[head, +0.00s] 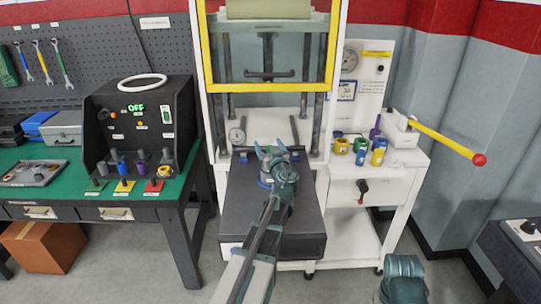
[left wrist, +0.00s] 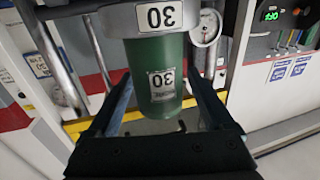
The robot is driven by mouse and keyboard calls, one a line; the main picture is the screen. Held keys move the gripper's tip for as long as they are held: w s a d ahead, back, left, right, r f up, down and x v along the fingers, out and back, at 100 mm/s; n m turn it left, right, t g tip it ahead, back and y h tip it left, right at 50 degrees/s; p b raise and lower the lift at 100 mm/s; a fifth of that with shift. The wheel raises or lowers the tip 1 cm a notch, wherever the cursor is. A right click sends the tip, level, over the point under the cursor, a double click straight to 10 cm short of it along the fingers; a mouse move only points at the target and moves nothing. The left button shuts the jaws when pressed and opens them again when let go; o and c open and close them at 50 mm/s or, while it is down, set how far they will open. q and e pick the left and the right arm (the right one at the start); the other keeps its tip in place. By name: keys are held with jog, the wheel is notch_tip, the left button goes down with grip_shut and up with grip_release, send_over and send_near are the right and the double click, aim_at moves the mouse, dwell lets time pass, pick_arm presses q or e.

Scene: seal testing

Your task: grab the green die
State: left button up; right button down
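The green die (left wrist: 160,65) is a green cylinder with a white label reading 30. In the left wrist view it is between the two fingers of my left gripper (left wrist: 160,90), whose tips lie along its sides. I cannot tell whether both fingers press on it. Its end at the picture top meets a grey metal part (left wrist: 155,18) that also carries a 30 label. In the head view my left gripper (head: 272,152) is at the press bed, and the die is hidden behind it.
A dark block (head: 265,225) juts from the press front below my left arm. Yellow, green and blue parts (head: 360,150) stand on the white bench at right, near a yellow lever (head: 445,142). A black control box (head: 135,125) sits on the green table at left.

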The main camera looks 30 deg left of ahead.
pick_arm(q)
grip_shut()
jog(key=shift+r, duration=0.1)
dwell(0.4)
notch_tip(320, 180, up, 10)
jog(key=p, duration=1)
